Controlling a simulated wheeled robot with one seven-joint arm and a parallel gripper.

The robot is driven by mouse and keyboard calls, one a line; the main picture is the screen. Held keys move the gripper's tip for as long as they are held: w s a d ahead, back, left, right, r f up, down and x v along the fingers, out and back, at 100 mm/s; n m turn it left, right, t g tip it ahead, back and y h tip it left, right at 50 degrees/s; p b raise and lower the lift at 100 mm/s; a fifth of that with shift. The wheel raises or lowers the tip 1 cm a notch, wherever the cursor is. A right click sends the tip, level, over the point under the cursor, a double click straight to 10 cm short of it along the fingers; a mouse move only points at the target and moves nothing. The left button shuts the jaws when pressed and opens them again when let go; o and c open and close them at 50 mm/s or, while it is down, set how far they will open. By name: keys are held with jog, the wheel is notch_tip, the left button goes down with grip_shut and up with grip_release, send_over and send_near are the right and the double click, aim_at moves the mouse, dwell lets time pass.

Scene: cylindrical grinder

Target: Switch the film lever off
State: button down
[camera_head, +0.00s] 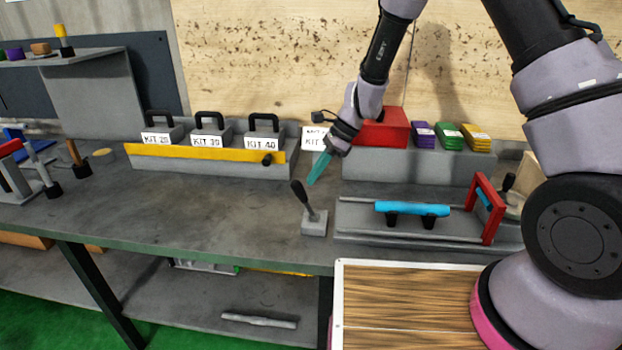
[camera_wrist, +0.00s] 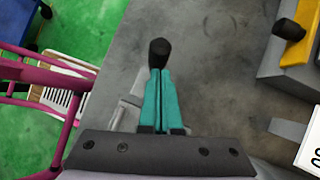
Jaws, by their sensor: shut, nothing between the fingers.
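A lever with a black handle (camera_head: 301,194) rises from a small grey block (camera_head: 314,223) near the front edge of the bench. It leans to the left in the head view. No label shows on it. My gripper (camera_head: 312,182) has teal fingers, shut and empty, pointing down just right of the handle's top. In the wrist view the black handle end (camera_wrist: 159,47) appears right at the tips of my gripper (camera_wrist: 159,71). I cannot tell whether they touch. The fingers hide part of the lever and its block.
Right of the lever is a grey fixture with a blue bar (camera_head: 411,208) and a red frame (camera_head: 486,209). Kit weights stand behind a yellow bar (camera_head: 203,153) at the back left. A red box (camera_head: 382,130) stands behind my gripper. Bench left of the lever is clear.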

jog(key=v, duration=1.1)
jog(key=shift+w+r, duration=0.3)
jog(key=shift+r, duration=0.1)
jog(key=s+d+r+n+t+h, duration=0.1)
jog(key=s+d+r+n+t, duration=0.15)
jog(key=d+r, duration=0.55)
jog(key=s+d+r+n+t, duration=0.2)
jog(key=s+d+r+n, duration=0.15)
jog(key=d+r, duration=0.45)
jog(key=s+d+r+n+t+h, duration=0.3)
jog(key=s+d+r+n+t, duration=0.2)
jog(key=s+d+r, duration=0.3)
jog(key=s+d, duration=0.1)
jog(key=s, duration=0.3)
jog(key=shift+s+d+r, duration=0.2)
jog(key=shift+d, duration=0.15)
